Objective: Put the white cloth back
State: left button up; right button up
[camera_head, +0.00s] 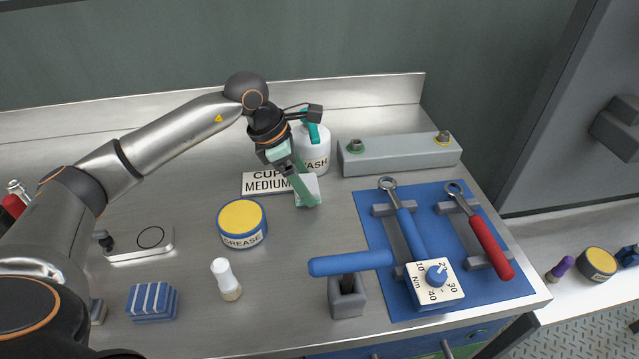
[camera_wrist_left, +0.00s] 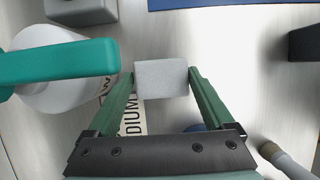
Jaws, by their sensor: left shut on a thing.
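The white cloth, a small pale folded block (camera_head: 314,186), is between the green fingers of my left gripper (camera_head: 306,193). In the left wrist view, the cloth (camera_wrist_left: 161,79) spans the gap between the fingertips, with a finger against each side. The gripper points down beside the "CUP MEDIUM" sign (camera_head: 262,184), in front of the wash bottle. I cannot tell whether the cloth touches the bench. My right gripper is in neither view.
The wash bottle (camera_head: 314,150) with its teal top stands close behind the gripper. A grease tin (camera_head: 242,222), a white-capped bottle (camera_head: 222,276) and a blue striped cloth (camera_head: 150,302) are nearer. Wrenches lie on a blue mat (camera_head: 374,225) at right.

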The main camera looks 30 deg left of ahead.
aim_at(317, 182)
pick_arm(q)
jog(key=shift+w+d+f, duration=0.4)
jog(key=shift+w+d, duration=0.05)
jog(key=shift+d, duration=0.15)
jog(key=shift+w+d+f, duration=0.4)
jog(key=shift+w+d, duration=0.05)
jog(key=shift+d, duration=0.15)
jog(key=shift+f, duration=0.15)
jog(key=shift+f, duration=0.1)
jog(key=shift+f, duration=0.15)
jog(key=o, duration=1.2)
jog(key=v, duration=1.2)
jog(key=shift+d+r, duration=0.15)
jog(key=shift+r, duration=0.2)
